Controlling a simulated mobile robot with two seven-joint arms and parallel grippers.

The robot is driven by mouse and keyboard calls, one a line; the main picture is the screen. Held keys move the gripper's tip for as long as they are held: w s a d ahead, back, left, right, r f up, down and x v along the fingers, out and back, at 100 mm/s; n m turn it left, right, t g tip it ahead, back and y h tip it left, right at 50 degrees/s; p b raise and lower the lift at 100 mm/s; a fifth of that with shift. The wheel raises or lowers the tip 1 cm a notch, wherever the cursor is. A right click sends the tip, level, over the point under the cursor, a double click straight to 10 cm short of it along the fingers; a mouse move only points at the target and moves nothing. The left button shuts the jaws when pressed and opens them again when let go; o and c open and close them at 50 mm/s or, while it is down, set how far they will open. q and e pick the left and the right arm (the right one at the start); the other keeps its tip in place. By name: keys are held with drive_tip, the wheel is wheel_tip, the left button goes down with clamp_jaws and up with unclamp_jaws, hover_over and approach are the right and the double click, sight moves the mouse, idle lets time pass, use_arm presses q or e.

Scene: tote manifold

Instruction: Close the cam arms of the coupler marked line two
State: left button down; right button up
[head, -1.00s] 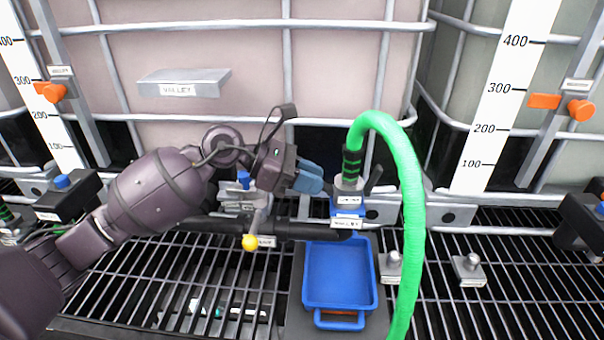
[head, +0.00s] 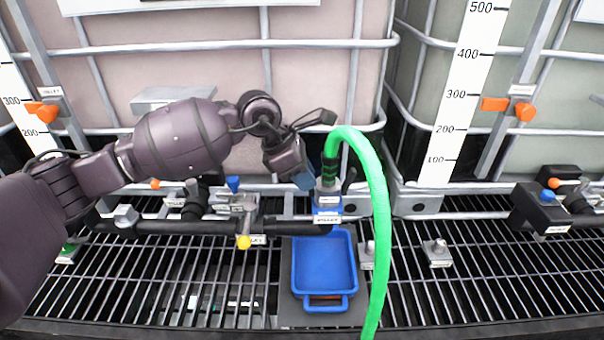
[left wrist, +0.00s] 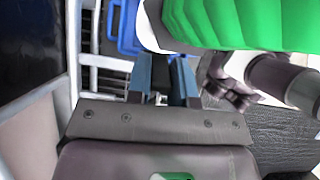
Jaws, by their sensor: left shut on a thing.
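The coupler (head: 328,196) stands upright at the end of the green hose (head: 379,210), above a blue block with small white tags that I cannot read clearly. A dark cam arm (head: 349,180) sticks up and outward on its right side. My left gripper (head: 306,182) points down and right at the coupler's left side. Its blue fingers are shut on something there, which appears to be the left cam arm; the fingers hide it. In the left wrist view, the blue fingers (left wrist: 163,80) stand close beside the white and green hose end (left wrist: 235,22). My right gripper is not seen.
A blue tray (head: 324,262) sits below the coupler on the grating. The hose drops to the right, near a grey peg block (head: 437,252). Caged totes stand behind.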

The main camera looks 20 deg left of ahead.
use_arm(q)
drive_tip(key=c, duration=1)
unclamp_jaws()
drive_tip(key=shift+d, duration=0.1)
drive_tip(key=shift+r, duration=0.2)
drive_tip(key=v, duration=1)
drive_tip(key=shift+a+r, duration=0.15)
drive_tip(key=shift+a, duration=0.05)
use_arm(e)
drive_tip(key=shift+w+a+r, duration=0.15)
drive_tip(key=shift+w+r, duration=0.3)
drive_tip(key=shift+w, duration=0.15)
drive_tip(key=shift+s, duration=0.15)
